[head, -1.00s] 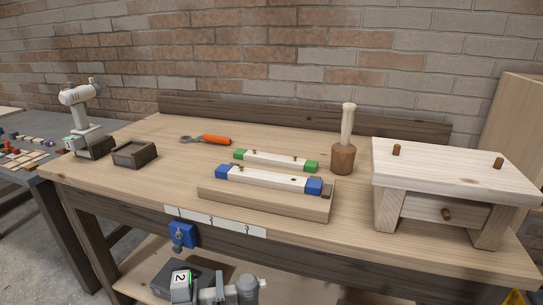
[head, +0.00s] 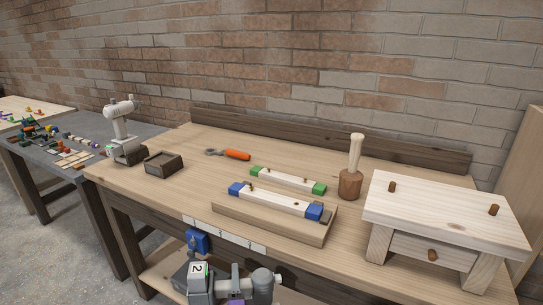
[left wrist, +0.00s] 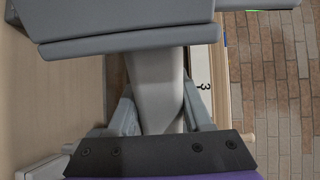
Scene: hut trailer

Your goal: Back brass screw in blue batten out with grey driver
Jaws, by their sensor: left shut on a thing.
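The blue batten (head: 272,200) is a pale strip with blue end blocks, lying on a wooden base block (head: 262,220) on the bench. A small brass screw (head: 250,188) shows near its left end; how deep it sits is too small to tell. My left gripper (head: 235,291) is at the bottom of the head view, in front of the bench, partly hidden. In the left wrist view the driver's handle (left wrist: 155,90) is between the fingers. The driver is apart from the batten.
A green-ended batten (head: 287,180) lies behind the blue one. A mallet (head: 351,183) and small wooden bench (head: 440,210) stand right. A numbered strip (head: 224,235) lines the front edge.

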